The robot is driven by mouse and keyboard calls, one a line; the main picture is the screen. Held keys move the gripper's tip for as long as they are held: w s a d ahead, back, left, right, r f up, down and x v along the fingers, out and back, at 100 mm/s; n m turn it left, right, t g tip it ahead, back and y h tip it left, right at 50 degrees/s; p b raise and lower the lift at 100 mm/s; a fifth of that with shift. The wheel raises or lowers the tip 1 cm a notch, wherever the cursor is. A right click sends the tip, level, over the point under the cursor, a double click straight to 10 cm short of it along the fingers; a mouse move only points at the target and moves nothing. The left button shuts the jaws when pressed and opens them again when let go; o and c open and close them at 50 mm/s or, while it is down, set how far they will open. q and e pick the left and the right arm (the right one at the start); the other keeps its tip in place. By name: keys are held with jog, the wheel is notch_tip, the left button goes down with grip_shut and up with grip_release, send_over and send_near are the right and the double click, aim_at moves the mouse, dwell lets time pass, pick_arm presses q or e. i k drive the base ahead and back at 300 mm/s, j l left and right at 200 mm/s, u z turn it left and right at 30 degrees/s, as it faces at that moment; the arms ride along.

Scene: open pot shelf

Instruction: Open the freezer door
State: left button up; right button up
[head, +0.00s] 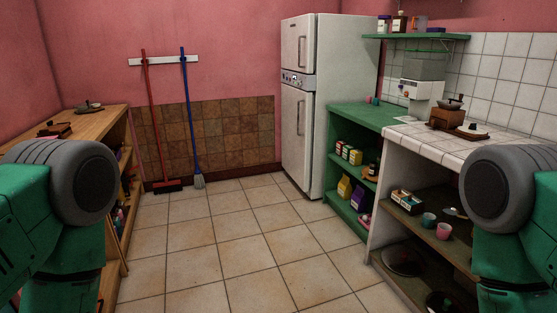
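A white two-door fridge-freezer (312,110) stands upright against the far pink wall, right of centre. Its smaller upper door (298,46) and taller lower door (296,138) both look shut. A control strip (294,79) runs between the doors. Which door is the freezer is not marked. Green and grey links of my two arms show at the left and right edges, far from the fridge. Neither of my grippers is in view.
A wooden shelf (95,118) stands at left. A green cabinet (345,125) and a tiled counter (425,140) with open shelves line the right. The tiled floor (225,240) between is clear.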

aim_at(298, 33)
jog(key=i+j+u, duration=0.1)
jog(key=i+u, duration=0.2)
jog(key=i, duration=1.7)
